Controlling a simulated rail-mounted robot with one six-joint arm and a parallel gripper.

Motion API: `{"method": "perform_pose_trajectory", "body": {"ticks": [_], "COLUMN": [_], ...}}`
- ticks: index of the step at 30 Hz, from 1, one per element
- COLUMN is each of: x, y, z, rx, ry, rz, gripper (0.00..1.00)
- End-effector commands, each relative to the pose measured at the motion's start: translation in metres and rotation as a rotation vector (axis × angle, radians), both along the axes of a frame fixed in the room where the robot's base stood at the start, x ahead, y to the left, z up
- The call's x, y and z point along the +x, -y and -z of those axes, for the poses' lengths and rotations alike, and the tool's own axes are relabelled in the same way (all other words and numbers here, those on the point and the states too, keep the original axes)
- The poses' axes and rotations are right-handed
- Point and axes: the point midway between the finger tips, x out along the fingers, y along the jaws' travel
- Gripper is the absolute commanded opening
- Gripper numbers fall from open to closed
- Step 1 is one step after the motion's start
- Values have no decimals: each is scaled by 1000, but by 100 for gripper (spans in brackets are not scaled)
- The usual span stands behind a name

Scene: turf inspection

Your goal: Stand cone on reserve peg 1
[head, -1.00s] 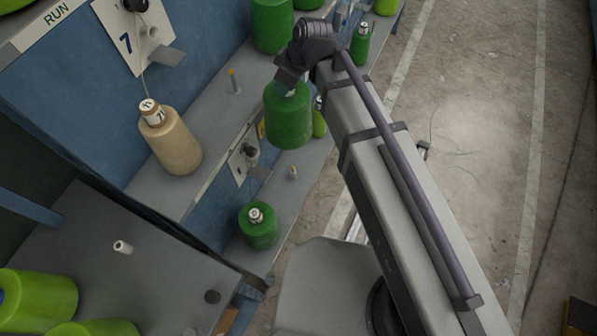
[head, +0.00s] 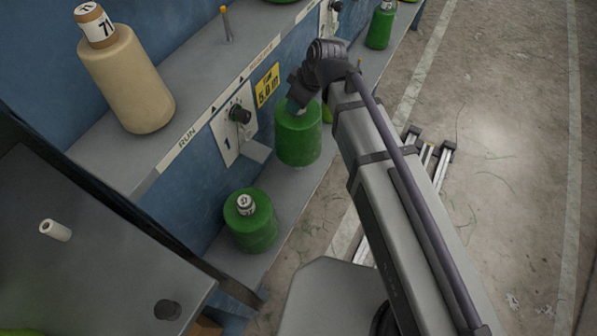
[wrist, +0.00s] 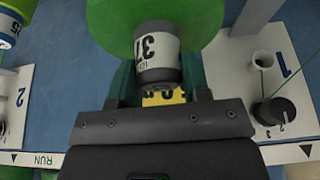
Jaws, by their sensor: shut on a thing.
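My gripper (head: 301,98) is shut on the top tube of a green cone (head: 298,140) and points down over the lower shelf (head: 285,195). In the wrist view my gripper (wrist: 158,88) has its jaws either side of the tube (wrist: 158,48), labelled 37, with the green cone (wrist: 105,25) beyond. The held cone looks upright. It covers the shelf below it, so I see no reserve peg there and cannot tell whether the cone touches the shelf. Plate 1 (head: 228,135), with a dark knob, is left of the cone.
Another green cone (head: 250,225) stands on the lower shelf, nearer me. A beige cone (head: 125,80) and a yellow-tipped peg (head: 226,25) are on the upper shelf. A yellow sign (head: 267,86) is close behind the held cone. Concrete floor (head: 490,140) lies right.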

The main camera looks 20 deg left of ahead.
Motion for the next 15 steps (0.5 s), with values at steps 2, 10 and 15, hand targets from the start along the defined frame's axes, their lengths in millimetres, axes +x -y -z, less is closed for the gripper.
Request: {"method": "perform_pose_trajectory", "body": {"ticks": [2, 10, 15], "x": [0, 0, 0], "y": [0, 0, 0], "z": [0, 51, 65], "rx": [1, 1, 1], "ry": [0, 0, 0], "rz": [0, 0, 0], "gripper": [0, 0, 0]}}
